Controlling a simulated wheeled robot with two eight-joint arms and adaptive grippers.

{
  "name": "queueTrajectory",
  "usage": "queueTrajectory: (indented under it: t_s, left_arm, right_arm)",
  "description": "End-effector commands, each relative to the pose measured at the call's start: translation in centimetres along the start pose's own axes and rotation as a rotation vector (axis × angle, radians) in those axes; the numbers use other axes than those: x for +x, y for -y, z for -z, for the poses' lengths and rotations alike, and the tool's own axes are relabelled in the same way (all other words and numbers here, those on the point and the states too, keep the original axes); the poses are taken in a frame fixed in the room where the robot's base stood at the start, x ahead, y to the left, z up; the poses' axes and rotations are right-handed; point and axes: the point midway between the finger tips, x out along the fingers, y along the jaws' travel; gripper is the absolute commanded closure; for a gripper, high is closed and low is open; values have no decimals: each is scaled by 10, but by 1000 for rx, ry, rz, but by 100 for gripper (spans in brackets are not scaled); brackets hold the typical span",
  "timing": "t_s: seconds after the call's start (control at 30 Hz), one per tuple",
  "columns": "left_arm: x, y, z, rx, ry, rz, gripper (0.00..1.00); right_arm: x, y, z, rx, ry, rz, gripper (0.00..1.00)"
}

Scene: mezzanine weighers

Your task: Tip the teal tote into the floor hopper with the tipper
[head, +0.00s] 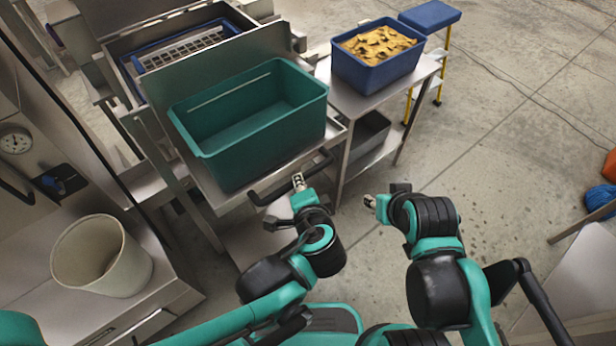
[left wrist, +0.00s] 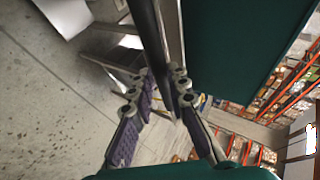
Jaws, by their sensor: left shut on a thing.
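The teal tote (head: 268,138) stands upright on the steel tipper (head: 222,200). Its visible inside looks empty. A dark handle bar (head: 262,197) runs along the tipper's near side, below the tote. My left gripper (head: 298,184) is at this bar and shut on it. In the left wrist view, the fingers (left wrist: 164,95) close around the dark bar (left wrist: 150,30), with the tote (left wrist: 235,45) beside it. Behind the tote is a steel hopper (head: 118,45) with a blue-framed grate (head: 190,50). My right gripper (head: 370,202) is away from the tipper over the floor, its opening unclear.
A blue bin (head: 372,80) of yellowish pieces stands on a steel side table (head: 350,100), right of the tote. A blue-topped step stool (head: 430,17) is behind it. A cream bucket (head: 128,262) stands at the lower left. Concrete floor at right is mostly clear.

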Motion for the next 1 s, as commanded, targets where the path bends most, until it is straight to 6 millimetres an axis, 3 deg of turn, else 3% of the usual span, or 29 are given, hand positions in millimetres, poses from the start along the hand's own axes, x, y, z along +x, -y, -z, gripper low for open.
queueTrajectory:
  t_s: [0.07, 0.2, 0.23, 0.67, 0.87, 1.0]
  left_arm:
    - [7, -17, -10, -2, -4, -7, 100]
    - [3, -10, -6, -1, -3, -5, 66]
    - [3, -9, -6, -1, -3, -5, 62]
    - [-1, -9, -6, 0, -3, -3, 62]
    - [-27, -9, -6, 2, -6, -4, 62]
    - [-57, -10, -6, 4, -8, -5, 62]
  right_arm:
    - [12, 0, -8, 0, 0, 0, 62]
    - [5, 0, -4, 0, 0, 0, 62]
    - [5, 0, -4, 0, 0, 0, 62]
    - [5, 0, -4, 0, 0, 0, 62]
    - [5, 0, -4, 0, 0, 0, 62]
    - [5, 0, -4, 0, 0, 0, 62]
